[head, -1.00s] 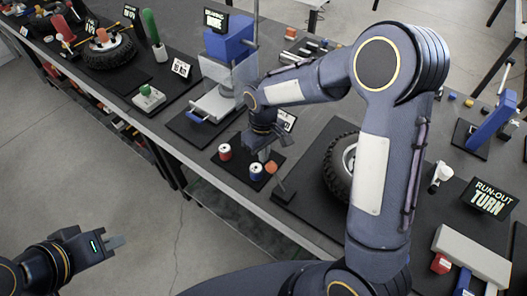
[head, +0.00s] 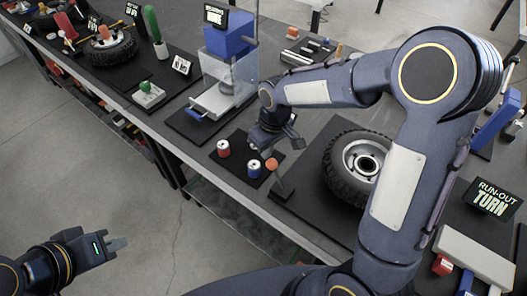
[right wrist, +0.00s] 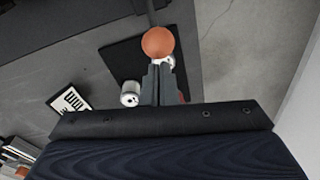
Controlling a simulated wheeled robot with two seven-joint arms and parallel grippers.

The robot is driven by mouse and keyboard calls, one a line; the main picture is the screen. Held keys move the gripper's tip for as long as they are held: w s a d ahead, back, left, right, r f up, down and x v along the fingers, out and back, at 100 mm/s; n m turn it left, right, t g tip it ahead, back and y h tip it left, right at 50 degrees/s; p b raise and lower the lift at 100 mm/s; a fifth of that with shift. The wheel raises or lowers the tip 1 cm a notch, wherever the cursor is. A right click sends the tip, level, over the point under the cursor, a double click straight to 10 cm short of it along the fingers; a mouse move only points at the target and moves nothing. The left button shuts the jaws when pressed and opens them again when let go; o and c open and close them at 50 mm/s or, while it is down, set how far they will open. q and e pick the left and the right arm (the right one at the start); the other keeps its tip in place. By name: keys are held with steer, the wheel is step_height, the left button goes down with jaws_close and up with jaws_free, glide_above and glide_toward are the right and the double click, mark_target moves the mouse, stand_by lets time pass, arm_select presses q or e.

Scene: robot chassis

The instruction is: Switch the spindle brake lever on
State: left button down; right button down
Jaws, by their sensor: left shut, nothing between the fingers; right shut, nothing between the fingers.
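An orange ball knob (head: 272,164) stands by the front edge of the bench, left of the tyred wheel; I take it for the brake lever's end. In the right wrist view the orange ball (right wrist: 158,42) is just beyond my fingertips; whether they touch it I cannot tell. Its rod is mostly hidden. My right gripper (head: 267,154) is shut and empty, close above the knob; its fingers also show in the right wrist view (right wrist: 158,78). My left gripper (head: 118,243) is shut and empty, over the floor away from the bench.
A blue press (head: 230,35) stands behind left. A "RUN-OUT TURN" sign (head: 487,197) is at the right.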

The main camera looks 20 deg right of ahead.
steer(key=s+d+r+t+y+b, duration=0.2)
steer(key=s+d+t+y+b, duration=0.3)
steer(key=b, duration=1.2)
steer(key=s+d+t, duration=0.1)
steer(key=s, duration=0.2)
steer(key=shift+s+d+r+t, duration=0.15)
steer(key=shift+d+r+t, duration=0.05)
steer(key=shift+r+t, duration=0.1)
steer(key=v, duration=0.7)
steer(key=shift+s+d+r, duration=0.2)
steer(key=shift+s+d, duration=0.05)
